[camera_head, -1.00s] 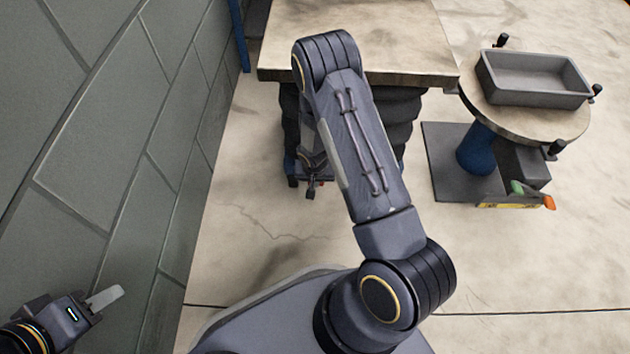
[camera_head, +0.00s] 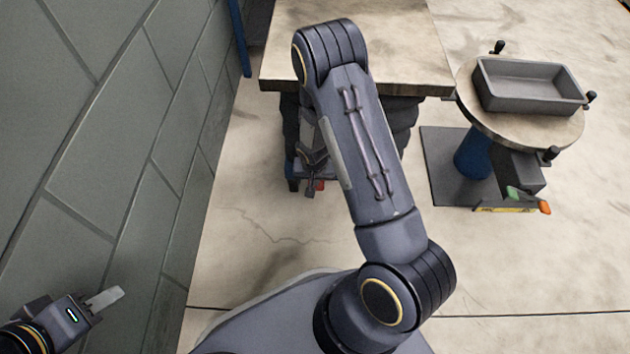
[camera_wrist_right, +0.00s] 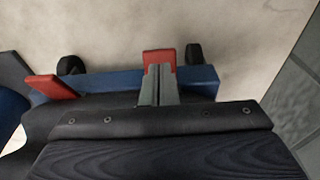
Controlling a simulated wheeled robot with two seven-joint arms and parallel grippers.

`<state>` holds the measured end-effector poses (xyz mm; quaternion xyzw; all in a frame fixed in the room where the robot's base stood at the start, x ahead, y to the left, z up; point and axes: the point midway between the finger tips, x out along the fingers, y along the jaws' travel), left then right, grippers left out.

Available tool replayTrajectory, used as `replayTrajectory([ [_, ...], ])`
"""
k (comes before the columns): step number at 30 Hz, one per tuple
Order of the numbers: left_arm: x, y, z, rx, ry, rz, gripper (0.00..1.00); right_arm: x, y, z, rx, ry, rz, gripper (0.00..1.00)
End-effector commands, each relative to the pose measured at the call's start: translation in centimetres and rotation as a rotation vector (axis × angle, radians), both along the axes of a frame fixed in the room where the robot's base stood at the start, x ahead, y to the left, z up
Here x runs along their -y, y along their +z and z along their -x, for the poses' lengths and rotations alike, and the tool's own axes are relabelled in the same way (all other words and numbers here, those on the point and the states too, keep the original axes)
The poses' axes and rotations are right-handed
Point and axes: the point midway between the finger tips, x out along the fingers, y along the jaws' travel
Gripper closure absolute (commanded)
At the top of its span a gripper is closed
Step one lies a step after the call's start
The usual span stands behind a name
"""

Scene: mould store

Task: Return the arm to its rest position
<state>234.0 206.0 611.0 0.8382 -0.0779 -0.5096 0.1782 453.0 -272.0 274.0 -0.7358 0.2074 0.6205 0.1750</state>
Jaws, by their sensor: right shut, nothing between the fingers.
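My right arm (camera_head: 355,140) reaches forward from my base and bends down at its far joint, in front of the workbench-like table. My right gripper (camera_head: 311,190) hangs low and is partly hidden behind the forearm in the head view. In the right wrist view its fingers (camera_wrist_right: 160,86) are together with nothing between them. They are in front of a red pedal (camera_wrist_right: 158,58) on a blue wheeled base (camera_wrist_right: 205,77); contact cannot be told. My left gripper (camera_head: 104,299) is at the lower left near the wall; one pale finger shows, and its opening cannot be judged.
The table (camera_head: 410,50) with dark bellows (camera_head: 399,118) stands ahead. At right, a round stand (camera_head: 520,128) bears a grey tray (camera_head: 530,102). A grey block wall (camera_head: 130,150) runs along the left. Bare floor (camera_head: 255,225) lies between wall and right arm.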

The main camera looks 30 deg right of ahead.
Motion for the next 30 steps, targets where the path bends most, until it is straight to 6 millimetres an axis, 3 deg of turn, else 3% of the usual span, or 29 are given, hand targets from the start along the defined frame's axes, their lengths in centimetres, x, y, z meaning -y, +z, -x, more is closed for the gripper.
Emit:
replayTrajectory([
  [1,0.0,0.6,0.0,0.0,0.0,0.0,0.64,-0.1,1.0,0.1,0.001,0.0,0.0,1.0],
  [6,0.0,1.0,0.0,0.0,0.0,0.0,0.64,-0.1,2.0,0.3,0.001,0.0,0.001,1.0],
  [30,0.0,0.9,0.0,0.0,0.0,0.0,0.64,-0.1,2.0,0.3,0.0,-0.001,0.001,1.0],
])
